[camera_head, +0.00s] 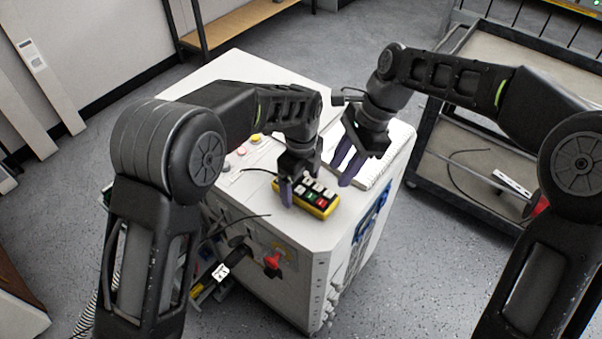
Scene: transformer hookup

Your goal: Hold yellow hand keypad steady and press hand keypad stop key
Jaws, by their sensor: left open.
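The yellow hand keypad (322,203) lies on the white cabinet top near its front edge. It has several keys on its dark face: pale ones, a green one and a red one (321,203) towards the near right. My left gripper (289,193) points down at the keypad's left end, open, its fingers overlapping that end in the picture. Whether they touch it cannot be told. My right gripper (341,175) hangs behind and to the right of the keypad, over a white booklet or panel, with a gap between its purple fingers and nothing between them.
The white cabinet (330,240) has coloured buttons (256,139) on its top and a red knob (272,262) on its front. A dark cable runs near the keypad. A wheeled cart (480,150) stands at the right.

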